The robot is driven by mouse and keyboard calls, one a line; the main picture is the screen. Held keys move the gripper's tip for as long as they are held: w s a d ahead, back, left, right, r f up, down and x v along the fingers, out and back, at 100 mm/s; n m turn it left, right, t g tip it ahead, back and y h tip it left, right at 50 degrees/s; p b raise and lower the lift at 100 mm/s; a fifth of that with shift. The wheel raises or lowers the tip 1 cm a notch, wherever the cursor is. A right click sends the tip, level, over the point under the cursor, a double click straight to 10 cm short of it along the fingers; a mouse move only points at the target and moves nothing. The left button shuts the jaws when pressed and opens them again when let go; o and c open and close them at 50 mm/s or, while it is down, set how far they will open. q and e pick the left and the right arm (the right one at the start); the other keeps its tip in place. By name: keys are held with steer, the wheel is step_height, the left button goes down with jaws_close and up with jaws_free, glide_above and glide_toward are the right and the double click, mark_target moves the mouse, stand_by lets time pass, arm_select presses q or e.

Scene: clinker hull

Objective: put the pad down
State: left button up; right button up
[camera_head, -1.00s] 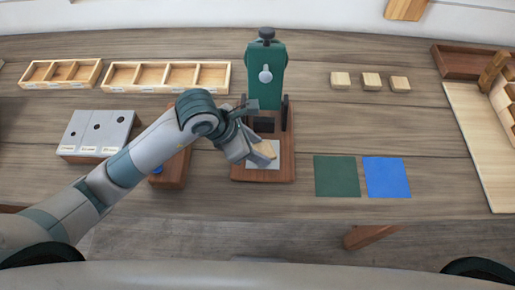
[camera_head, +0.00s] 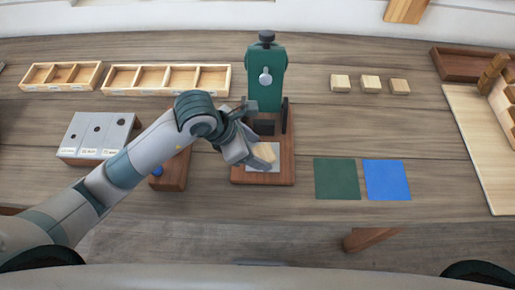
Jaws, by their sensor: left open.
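A small pale wooden pad (camera_head: 264,154) sits at the fingertips of my left gripper (camera_head: 257,158). It is over the light grey plate (camera_head: 262,168) on the wooden base (camera_head: 285,175) of the green press (camera_head: 265,75). I cannot tell whether the pad rests on the plate or is just above it. The left gripper is open, and its fingers hide part of the pad. Three similar wooden pads (camera_head: 371,84) lie in a row at the back right. My right gripper is not in view.
A dark green square (camera_head: 337,179) and a blue square (camera_head: 387,179) lie right of the press. Divided wooden trays (camera_head: 166,78) stand at the back left. A grey block with holes (camera_head: 97,135) and a brown block (camera_head: 172,172) are near my left arm.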

arm_select(q)
steer(key=b+v, duration=0.2)
steer(key=v, duration=0.9)
steer(key=shift+r, duration=0.3)
steer(key=shift+s+a, duration=0.1)
steer(key=shift+a, duration=0.05)
stand_by(0.4)
steer(key=shift+c, duration=0.7)
